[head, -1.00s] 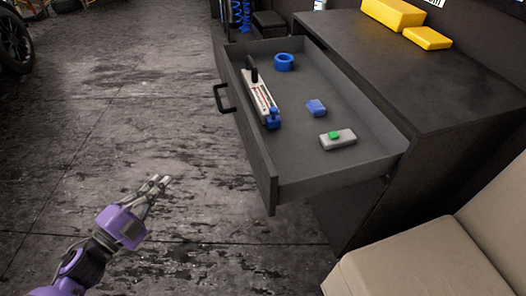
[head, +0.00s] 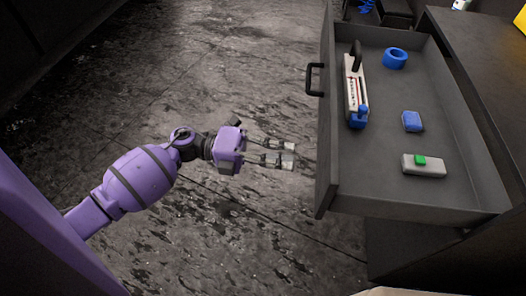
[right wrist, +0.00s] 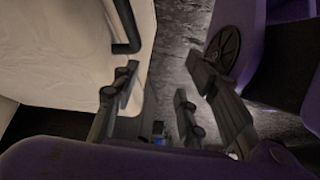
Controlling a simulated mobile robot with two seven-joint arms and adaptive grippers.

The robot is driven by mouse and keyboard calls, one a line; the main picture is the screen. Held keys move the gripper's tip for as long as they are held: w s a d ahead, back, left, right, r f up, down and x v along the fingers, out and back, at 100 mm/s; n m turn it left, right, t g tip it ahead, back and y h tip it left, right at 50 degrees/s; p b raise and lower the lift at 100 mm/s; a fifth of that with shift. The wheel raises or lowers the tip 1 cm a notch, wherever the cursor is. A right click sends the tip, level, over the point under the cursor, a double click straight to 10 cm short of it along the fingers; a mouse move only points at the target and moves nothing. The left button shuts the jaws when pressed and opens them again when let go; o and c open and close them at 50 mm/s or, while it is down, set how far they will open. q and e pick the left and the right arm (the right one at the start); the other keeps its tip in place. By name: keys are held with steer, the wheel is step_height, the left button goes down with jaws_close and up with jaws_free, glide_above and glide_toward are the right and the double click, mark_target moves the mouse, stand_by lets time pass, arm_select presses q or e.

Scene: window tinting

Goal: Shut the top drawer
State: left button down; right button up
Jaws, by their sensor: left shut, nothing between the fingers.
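The top drawer (head: 446,188) is pulled well out of the dark cabinet (head: 480,60) in the head view. Its front panel (head: 326,150) faces left and carries a black handle (head: 314,79). My left gripper (head: 285,151) is shut and empty, with its fingers pointing right at the front panel. It appears a short gap away from the panel, below the handle in the picture. My right gripper (right wrist: 155,92) shows only in the right wrist view, with its fingers apart and nothing seen between them.
The drawer holds a blue ring (head: 395,58), a grey and red tool (head: 354,88), a blue block (head: 412,121) and a grey box with a green top (head: 423,165). The floor left of the drawer is clear. A pale seat (right wrist: 60,50) is near my right gripper.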

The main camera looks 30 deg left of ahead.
mark_target(321, 162)
arm_select(q)
steer(key=x, duration=0.5)
steer(key=shift+w, duration=0.1)
steer(key=shift+w+d, duration=0.1)
steer(key=shift+d, duration=0.2)
arm_select(e)
steer(key=shift+w+r, duration=0.15)
steer(key=shift+w, duration=0.35)
steer(key=shift+s, duration=0.3)
